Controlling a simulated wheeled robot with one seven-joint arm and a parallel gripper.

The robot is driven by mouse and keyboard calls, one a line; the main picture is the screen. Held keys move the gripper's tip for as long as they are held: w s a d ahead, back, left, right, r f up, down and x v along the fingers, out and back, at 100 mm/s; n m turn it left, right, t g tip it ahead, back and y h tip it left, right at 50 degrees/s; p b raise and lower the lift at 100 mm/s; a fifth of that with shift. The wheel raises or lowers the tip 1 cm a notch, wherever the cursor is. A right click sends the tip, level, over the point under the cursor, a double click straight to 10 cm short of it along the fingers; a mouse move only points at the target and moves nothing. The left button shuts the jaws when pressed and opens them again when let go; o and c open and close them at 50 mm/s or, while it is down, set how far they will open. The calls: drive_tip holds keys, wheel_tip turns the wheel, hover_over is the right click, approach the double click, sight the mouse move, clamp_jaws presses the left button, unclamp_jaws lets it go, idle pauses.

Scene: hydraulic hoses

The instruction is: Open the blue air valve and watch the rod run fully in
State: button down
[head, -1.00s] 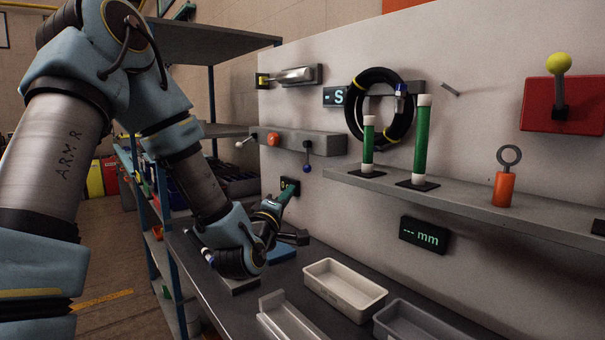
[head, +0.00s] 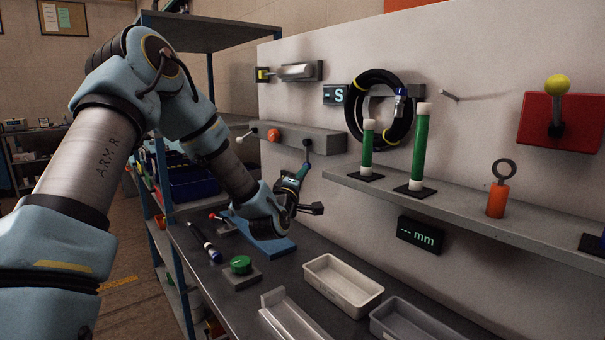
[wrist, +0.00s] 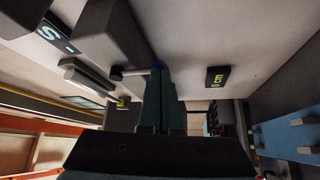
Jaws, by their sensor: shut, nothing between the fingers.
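The air valve lever (head: 307,150) hangs straight down from the grey valve bar (head: 322,139) on the wall panel. Its blue knob is hidden behind my gripper in the head view. The blue knob (wrist: 158,66) shows in the wrist view just at the fingertips; I cannot tell if they touch. My gripper (head: 303,170) is shut and empty, with its green fingers pointing up at the lever's lower end. The grey cylinder (head: 297,72) is mounted higher on the panel, with a yellow-marked block (head: 263,75) at its left. The rod is too small to judge clearly.
A white-knobbed lever (head: 243,136) and an orange knob (head: 273,135) sit left on the same bar. A shelf (head: 455,205) with green-and-white tubes juts out at right. The bench below holds a white tray (head: 343,285) and a green button (head: 240,265).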

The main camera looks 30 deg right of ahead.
drive_tip(key=shift+f+b, duration=0.15)
drive_tip(key=shift+b, duration=0.25)
drive_tip(key=shift+w+a+m+h+b, duration=0.1)
drive_tip(key=shift+w+m+h+b, duration=0.25)
drive_tip(key=shift+b, duration=0.25)
